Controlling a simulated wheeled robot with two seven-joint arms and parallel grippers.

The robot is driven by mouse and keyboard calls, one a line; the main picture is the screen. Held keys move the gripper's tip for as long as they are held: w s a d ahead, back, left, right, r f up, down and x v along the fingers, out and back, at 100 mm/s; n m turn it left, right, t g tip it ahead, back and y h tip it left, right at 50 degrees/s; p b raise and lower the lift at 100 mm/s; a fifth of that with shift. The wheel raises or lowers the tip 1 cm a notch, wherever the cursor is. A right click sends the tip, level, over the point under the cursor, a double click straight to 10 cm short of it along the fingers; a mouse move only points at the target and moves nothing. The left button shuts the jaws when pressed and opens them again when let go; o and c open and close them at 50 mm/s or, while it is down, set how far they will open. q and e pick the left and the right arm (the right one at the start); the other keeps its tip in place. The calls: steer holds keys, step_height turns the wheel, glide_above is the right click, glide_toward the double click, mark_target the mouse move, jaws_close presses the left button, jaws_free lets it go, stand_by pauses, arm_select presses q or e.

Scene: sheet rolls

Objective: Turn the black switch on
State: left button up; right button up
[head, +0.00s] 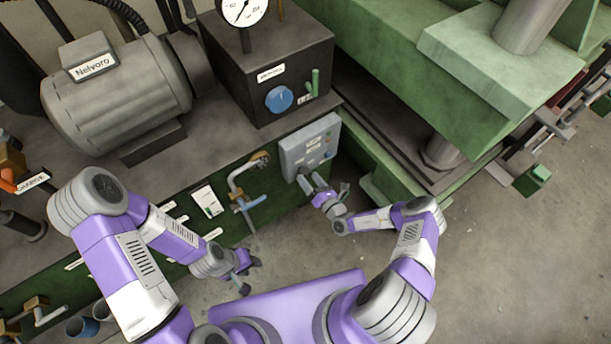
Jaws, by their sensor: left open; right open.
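A grey control box (310,146) with a label and small controls is mounted on the green machine front, near the middle of the head view. I cannot make out the black switch for certain; the box's controls are tiny, and my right gripper is close to its lower part. My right gripper (312,182) is open just in front of the lower edge of the box. I cannot tell whether it touches the box. My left gripper (249,275) is open and empty, low over the floor, to the left of and away from the box.
A blue-handled valve pipe (247,203) sticks out left of the box. Above stands a dark block (262,62) with a blue knob (279,99), a green lever and a gauge. A grey motor (120,95) is at upper left. Green press parts are at right; floor is clear at lower right.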

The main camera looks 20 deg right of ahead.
steer(key=shift+x, duration=1.5)
steer(key=shift+b, duration=0.3)
steer(key=c, duration=1)
